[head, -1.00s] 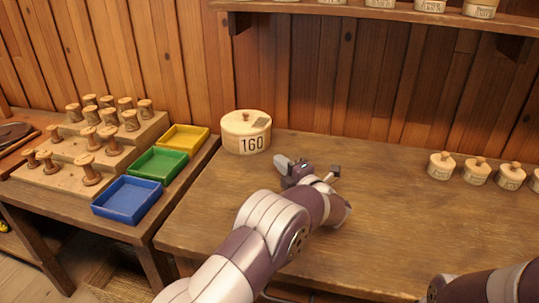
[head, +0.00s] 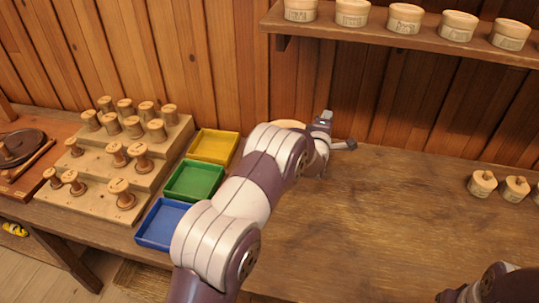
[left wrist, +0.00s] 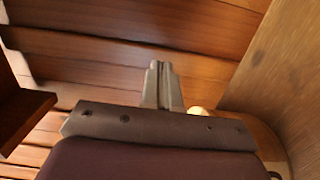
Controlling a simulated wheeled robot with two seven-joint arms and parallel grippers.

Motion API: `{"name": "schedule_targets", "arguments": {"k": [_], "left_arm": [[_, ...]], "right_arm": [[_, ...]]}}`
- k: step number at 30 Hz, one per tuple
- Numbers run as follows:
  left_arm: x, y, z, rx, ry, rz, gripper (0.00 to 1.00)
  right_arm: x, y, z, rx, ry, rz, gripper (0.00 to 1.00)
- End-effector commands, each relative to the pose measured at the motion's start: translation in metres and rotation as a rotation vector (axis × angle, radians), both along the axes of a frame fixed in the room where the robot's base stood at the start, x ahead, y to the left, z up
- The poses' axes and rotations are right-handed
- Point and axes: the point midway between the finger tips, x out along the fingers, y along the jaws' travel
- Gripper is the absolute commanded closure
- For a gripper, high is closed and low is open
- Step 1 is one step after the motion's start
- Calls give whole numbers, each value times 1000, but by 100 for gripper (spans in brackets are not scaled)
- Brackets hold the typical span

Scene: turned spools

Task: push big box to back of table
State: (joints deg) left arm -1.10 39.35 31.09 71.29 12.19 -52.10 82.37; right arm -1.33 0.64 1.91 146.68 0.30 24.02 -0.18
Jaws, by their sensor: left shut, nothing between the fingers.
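The big box (head: 290,124) is a round pale wooden box by the back wall at the table's left end. In the head view my left arm hides nearly all of it; only a strip of its lid shows. Part of it also appears at the lower right of the left wrist view (left wrist: 262,138). My left gripper (head: 326,117) is shut and empty, just right of the box near the back wall. Its closed fingers (left wrist: 161,66) point at the wall planks in the left wrist view. Whether it touches the box is hidden. My right gripper is out of view.
Yellow (head: 214,146), green (head: 194,180) and blue (head: 165,224) trays stand left of the table, beside a stepped stand of spools (head: 100,180). A shelf (head: 420,38) with small round boxes overhangs the back. Small knobbed boxes (head: 482,184) stand at right. The middle table (head: 400,220) is clear.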

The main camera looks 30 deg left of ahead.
Motion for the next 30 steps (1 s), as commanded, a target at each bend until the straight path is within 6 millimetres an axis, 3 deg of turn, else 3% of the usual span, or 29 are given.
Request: {"name": "schedule_targets", "arguments": {"k": [5, 30], "left_arm": [[-22, 17, 4, -3, -1, 3, 100], [-169, 124, -1, -5, -1, 4, 100]], "right_arm": [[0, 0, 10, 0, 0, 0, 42], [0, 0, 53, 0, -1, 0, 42]]}}
